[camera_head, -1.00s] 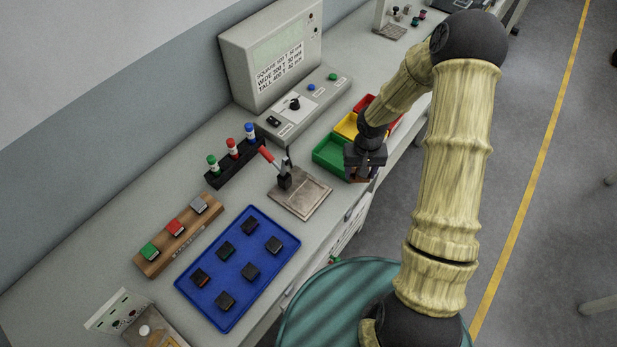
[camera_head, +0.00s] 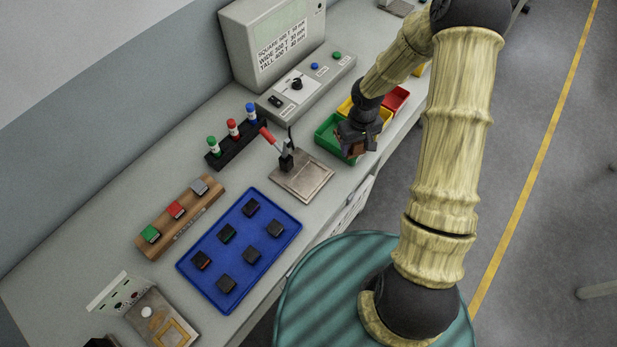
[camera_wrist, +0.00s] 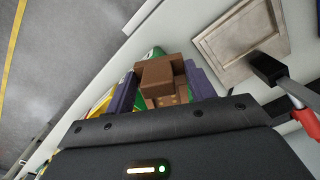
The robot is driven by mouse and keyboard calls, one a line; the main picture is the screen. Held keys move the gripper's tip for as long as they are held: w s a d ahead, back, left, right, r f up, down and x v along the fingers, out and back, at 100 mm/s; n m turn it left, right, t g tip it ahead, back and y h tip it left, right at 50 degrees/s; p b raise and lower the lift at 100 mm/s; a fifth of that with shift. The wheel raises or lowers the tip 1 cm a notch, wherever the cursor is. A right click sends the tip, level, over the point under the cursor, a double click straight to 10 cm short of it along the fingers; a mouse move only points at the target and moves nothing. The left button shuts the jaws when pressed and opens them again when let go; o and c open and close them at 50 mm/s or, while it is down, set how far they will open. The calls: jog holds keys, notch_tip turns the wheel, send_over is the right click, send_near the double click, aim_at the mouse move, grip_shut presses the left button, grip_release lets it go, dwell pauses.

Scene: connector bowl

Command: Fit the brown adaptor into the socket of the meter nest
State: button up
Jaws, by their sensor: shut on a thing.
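The brown adaptor (camera_wrist: 160,80) is a blocky brown piece clamped between the two purple-grey fingers of my gripper (camera_wrist: 158,88) in the wrist view. In the head view my gripper (camera_head: 353,143) is tilted over the green bin, with a bit of brown showing at its jaws. A metal plate with a red-handled clamp (camera_head: 302,178) lies left of the gripper. A beige fixture with a square outline (camera_head: 165,322) is at the bottom left, beside a small panel with round holes. I cannot tell which of these is the meter nest, and no socket shows clearly.
Green (camera_head: 328,138), yellow and red (camera_head: 396,99) bins stand under and behind my gripper. A blue tray (camera_head: 185,268) holds several dark blocks. A wooden rack (camera_head: 158,228), a black rack with coloured pieces (camera_head: 215,163) and a grey console (camera_head: 270,45) stand behind.

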jog(key=s+a+r+n, duration=0.1)
jog(key=a+n, duration=0.4)
jog(key=n, duration=0.7)
jog(key=s+a+r+n, duration=0.1)
jog(key=a+r+n, duration=0.1)
jog(key=a+n, duration=0.4)
jog(key=shift+r+n, duration=0.25)
jog(key=shift+n, duration=2.65)
jog(key=shift+s+a, duration=0.1)
jog(key=shift+a, duration=0.05)
jog(key=shift+f, duration=3.15)
jog(key=shift+f+p, duration=0.3)
jog(key=shift+f, duration=1.55)
